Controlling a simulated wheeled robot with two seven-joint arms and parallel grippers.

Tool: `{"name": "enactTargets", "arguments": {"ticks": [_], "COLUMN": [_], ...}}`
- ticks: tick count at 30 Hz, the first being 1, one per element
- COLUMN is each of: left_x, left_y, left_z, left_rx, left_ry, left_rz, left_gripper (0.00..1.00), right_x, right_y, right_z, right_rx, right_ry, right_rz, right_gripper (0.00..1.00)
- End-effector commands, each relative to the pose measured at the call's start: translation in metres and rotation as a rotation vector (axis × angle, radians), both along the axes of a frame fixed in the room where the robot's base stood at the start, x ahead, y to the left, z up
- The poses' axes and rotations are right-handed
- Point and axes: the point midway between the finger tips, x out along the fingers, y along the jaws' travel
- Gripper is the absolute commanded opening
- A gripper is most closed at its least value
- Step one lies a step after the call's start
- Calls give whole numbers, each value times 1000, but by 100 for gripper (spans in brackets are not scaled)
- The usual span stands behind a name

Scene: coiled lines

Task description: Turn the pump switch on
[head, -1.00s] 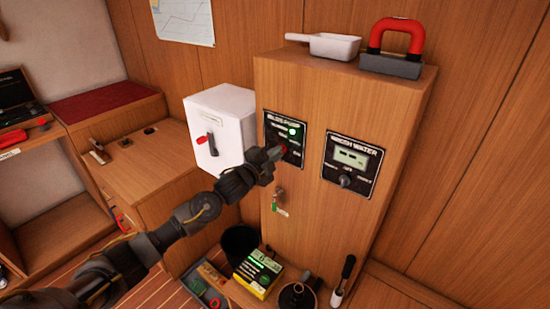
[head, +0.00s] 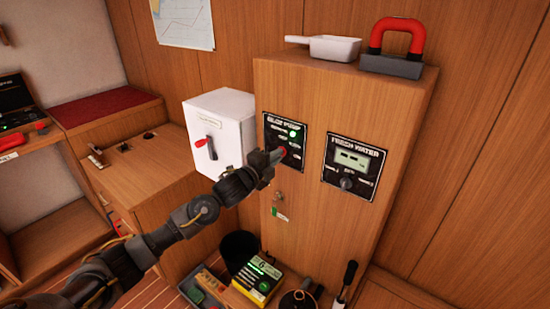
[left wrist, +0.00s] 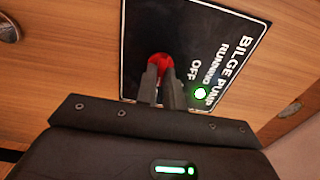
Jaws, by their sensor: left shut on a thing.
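The black bilge pump panel (head: 271,130) is on the front of the wooden cabinet. It also shows close up in the left wrist view (left wrist: 135,35), with the words "BILGE PUMP", "RUNNING" and "OFF". A green lamp (head: 292,133) on it is lit; it also glows in the left wrist view (left wrist: 200,93). My left gripper (head: 277,156) is at the panel's lower part. In the left wrist view its fingers (left wrist: 161,85) are shut on the red switch knob (left wrist: 160,61). The fingers hide part of the knob, so its exact setting is unclear. My right gripper is not in view.
A fresh water panel (head: 365,148) with a black knob is right of the bilge panel. A key with a green tag (head: 279,214) hangs below. A white box with a red lever (head: 228,108) is left. A white scoop and red-handled block (head: 392,64) sit on top.

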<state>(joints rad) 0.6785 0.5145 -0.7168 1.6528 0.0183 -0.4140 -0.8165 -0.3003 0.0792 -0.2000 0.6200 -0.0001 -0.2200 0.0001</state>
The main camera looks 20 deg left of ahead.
Motion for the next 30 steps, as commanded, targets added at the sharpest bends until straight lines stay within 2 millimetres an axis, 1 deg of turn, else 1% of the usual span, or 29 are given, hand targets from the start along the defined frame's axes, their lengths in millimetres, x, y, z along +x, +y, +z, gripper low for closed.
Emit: {"name": "enactTargets", "arguments": {"ticks": [3, 4, 8, 9, 17, 20, 23, 30], "left_x": [0, 0, 0, 0, -1, -6, -20, -65], "left_y": [0, 0, 0, 0, 0, 3, 8, 27], "left_z": [-1, -1, -1, -1, -1, -2, -3, -4], "left_rx": [3, 3, 1, 1, 0, 0, 0, 1], "left_ry": [1, 1, 1, 1, 1, 0, 1, 1], "left_rz": [0, 0, 0, 0, 0, -1, -1, 0], "left_gripper": [0, 12, 29, 31, 31, 31, 31, 31], "right_x": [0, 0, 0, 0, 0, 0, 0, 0], "right_y": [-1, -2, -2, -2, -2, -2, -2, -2], "right_z": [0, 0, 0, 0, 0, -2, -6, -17], "right_rx": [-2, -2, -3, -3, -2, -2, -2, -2], "right_ry": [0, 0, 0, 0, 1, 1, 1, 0], "right_rz": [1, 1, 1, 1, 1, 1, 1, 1], "right_gripper": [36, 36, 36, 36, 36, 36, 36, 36]}}
